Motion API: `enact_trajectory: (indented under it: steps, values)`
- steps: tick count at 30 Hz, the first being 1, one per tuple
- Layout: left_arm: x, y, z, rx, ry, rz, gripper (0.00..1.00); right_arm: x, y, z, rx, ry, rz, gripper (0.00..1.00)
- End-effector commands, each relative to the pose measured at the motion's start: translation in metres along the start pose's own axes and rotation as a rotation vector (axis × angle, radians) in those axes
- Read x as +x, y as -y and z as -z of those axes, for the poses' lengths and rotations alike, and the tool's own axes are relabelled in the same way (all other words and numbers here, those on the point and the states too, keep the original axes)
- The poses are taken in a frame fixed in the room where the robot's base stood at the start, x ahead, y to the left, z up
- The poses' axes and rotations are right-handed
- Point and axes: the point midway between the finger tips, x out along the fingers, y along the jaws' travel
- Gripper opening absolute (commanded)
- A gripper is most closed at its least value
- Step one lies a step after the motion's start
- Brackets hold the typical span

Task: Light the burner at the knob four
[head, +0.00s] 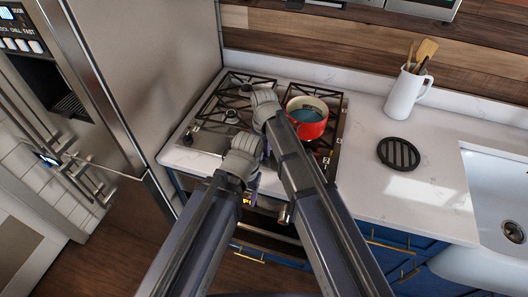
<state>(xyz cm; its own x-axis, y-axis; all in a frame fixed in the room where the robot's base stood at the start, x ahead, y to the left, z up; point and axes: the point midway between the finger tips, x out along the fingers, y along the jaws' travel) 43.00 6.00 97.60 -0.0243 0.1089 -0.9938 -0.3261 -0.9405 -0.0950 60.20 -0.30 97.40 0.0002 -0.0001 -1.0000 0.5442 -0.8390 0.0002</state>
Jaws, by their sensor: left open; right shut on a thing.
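The black gas cooktop (215,117) is set in the white counter, with a red pot (307,130) on its right side. A small dark knob (188,138) stands at its front left edge, and small labels show near its front right corner. I cannot read which knob is four. My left gripper (247,196) is low at the cooktop's front edge, open, largely hidden by its wrist. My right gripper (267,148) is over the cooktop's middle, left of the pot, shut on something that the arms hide. I see no flame.
A round black trivet (398,154) lies on the counter to the right. Behind it stands a white jug (405,95) with wooden utensils. A white sink (500,200) is at the far right. A steel fridge (150,70) borders the cooktop's left.

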Motion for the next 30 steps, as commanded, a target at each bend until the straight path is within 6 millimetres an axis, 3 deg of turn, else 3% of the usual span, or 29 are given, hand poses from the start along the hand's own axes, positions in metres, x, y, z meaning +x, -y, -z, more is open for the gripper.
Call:
enact_trajectory:
  steps: [18, 30]
  values:
    - [0.0001, 0.0000, 0.0000, 0.000, 0.000, 0.000, 0.65, 0.0001, 0.0001, -0.0001, -0.579, 0.000, 0.000, 0.00]
    - [0.0001, 0.0000, 0.0000, 0.000, 0.000, 0.000, 0.65, 0.0001, 0.0001, -0.0001, -0.869, 0.000, 0.000, 0.00]
